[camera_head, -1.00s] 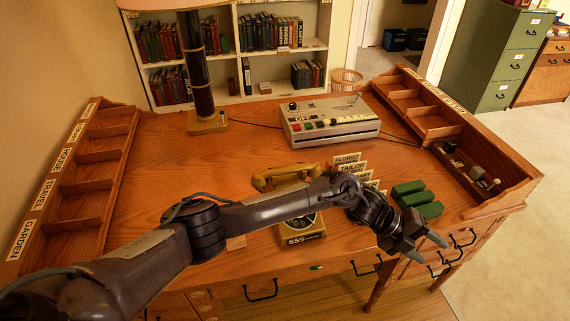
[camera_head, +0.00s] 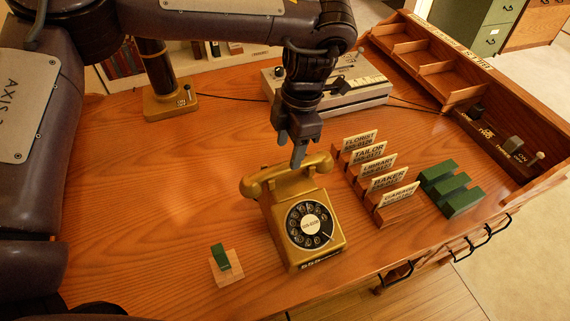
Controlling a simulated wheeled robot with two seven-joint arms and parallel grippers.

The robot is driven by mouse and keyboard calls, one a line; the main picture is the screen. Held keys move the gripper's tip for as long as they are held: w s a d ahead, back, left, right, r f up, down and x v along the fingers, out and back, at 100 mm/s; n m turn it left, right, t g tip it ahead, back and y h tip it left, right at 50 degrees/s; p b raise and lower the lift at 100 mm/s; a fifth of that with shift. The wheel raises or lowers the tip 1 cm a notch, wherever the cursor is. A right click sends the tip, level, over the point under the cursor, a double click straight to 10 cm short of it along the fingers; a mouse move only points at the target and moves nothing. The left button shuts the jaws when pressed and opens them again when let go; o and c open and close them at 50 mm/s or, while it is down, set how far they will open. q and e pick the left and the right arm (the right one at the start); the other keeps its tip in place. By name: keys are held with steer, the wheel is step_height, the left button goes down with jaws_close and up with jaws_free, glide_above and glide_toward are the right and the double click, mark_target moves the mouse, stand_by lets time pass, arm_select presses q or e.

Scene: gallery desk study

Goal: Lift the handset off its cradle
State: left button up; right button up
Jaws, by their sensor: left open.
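A gold rotary telephone (camera_head: 272,222) stands on the wooden desk, its dial facing the front. Its gold handset (camera_head: 259,180) lies across the cradle at the top of the phone. My left gripper (camera_head: 297,155) points down from above, with its fingertips at or just behind the middle of the handset. I cannot tell whether the fingers touch it. The gripper is open and partly hides the handset's middle. My right gripper is not in view.
Card holders (camera_head: 393,215) with name cards stand right of the phone, beside green blocks (camera_head: 452,190). A small wooden block with a green piece (camera_head: 227,270) lies front left. A grey machine (camera_head: 350,95) and a lamp (camera_head: 170,102) stand behind. The desk's left middle is clear.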

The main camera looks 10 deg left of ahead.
mark_target(288, 164)
arm_select(q)
step_height(288, 164, down, 2)
steer(key=shift+f, duration=0.1)
steer(key=f, duration=0.3)
steer(key=shift+w+a+f, duration=0.2)
steer(key=shift+f, duration=0.35)
steer(key=shift+s, duration=0.1)
steer(key=shift+c, duration=0.2)
steer(key=c, duration=0.9)
jaws_close()
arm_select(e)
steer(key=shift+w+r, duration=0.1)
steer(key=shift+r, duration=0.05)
